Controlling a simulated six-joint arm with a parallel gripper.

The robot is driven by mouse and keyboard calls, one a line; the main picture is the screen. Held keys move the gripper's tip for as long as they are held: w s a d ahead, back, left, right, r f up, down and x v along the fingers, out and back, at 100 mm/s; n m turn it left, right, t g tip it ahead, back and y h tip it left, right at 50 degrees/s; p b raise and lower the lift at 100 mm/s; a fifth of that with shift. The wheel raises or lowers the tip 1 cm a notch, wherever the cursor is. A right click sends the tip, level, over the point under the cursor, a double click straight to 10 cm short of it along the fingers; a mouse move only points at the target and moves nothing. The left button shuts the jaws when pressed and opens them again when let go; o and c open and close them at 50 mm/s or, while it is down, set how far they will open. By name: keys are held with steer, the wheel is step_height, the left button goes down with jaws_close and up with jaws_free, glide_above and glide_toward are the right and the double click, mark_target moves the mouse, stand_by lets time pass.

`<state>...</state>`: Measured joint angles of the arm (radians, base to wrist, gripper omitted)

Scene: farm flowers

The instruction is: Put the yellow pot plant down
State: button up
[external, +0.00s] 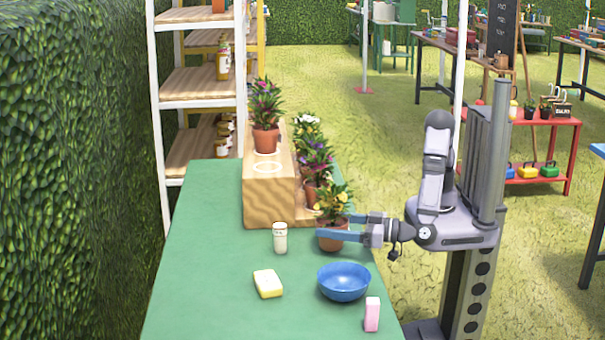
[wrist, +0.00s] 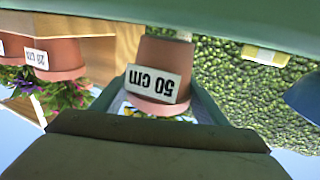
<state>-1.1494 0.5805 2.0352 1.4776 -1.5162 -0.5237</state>
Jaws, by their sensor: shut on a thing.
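The yellow pot plant (external: 333,205) has yellow flowers, green leaves and a terracotta pot. It is upright over the green table, in front of the wooden step stand (external: 270,208). My gripper (external: 333,228) reaches in from the right, with one blue finger on each side of the pot, shut on it. In the wrist view, which is upside down, the pot (wrist: 162,65) with a "50 cm" label sits between the fingers. I cannot tell whether its base touches the table. Its flowers are mostly hidden there.
Other pot plants (external: 265,115) stand on the stand. The table's left side is clear.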

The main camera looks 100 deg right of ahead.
steer(key=shift+f, duration=0.4)
steer(key=shift+f, duration=0.2)
steer(key=o, duration=1.4)
steer(key=shift+r, duration=0.2)
steer(key=v, duration=1.2)
